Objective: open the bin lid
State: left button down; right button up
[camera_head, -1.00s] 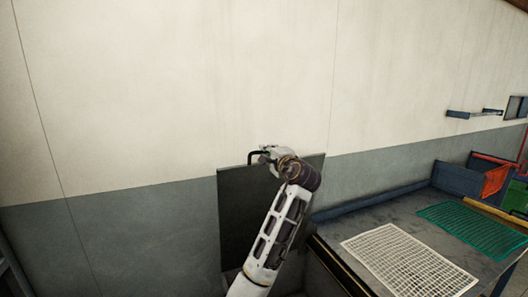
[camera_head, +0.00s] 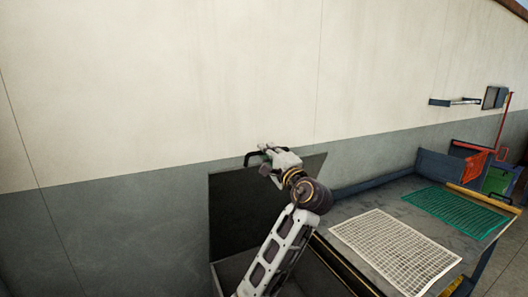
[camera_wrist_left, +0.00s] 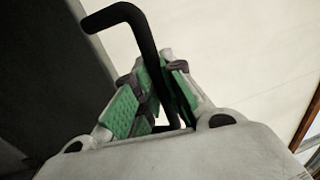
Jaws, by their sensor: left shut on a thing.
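The bin lid (camera_head: 235,215) is a dark flat panel standing steeply raised in front of the wall in the head view. Its black bar handle (camera_head: 250,157) sticks out at the lid's top edge. My left gripper (camera_head: 268,157) is at that edge, shut on the handle. In the left wrist view, the bent black handle (camera_wrist_left: 126,15) runs down between the green-padded fingers of my left gripper (camera_wrist_left: 163,85). The open bin (camera_head: 232,271) shows below the lid, partly hidden by my left arm. My right gripper is not in view.
A grey table (camera_head: 372,205) stands right of the bin, with a white net (camera_head: 395,250) and a green net (camera_head: 455,212) lying flat on it. Red and green crates (camera_head: 497,180) are at the far right. The wall (camera_head: 180,90) is close behind the lid.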

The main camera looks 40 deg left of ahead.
pick_arm(q)
jog(key=shift+s+d+f, duration=0.15)
jog(key=shift+d+f, duration=0.05)
jog(key=shift+d, duration=0.2)
jog(key=c, duration=1.5)
grip_release()
jog(key=shift+a, duration=0.1)
jog(key=v, duration=1.2)
jog(key=shift+f, duration=0.1)
jog(key=shift+s, duration=0.1)
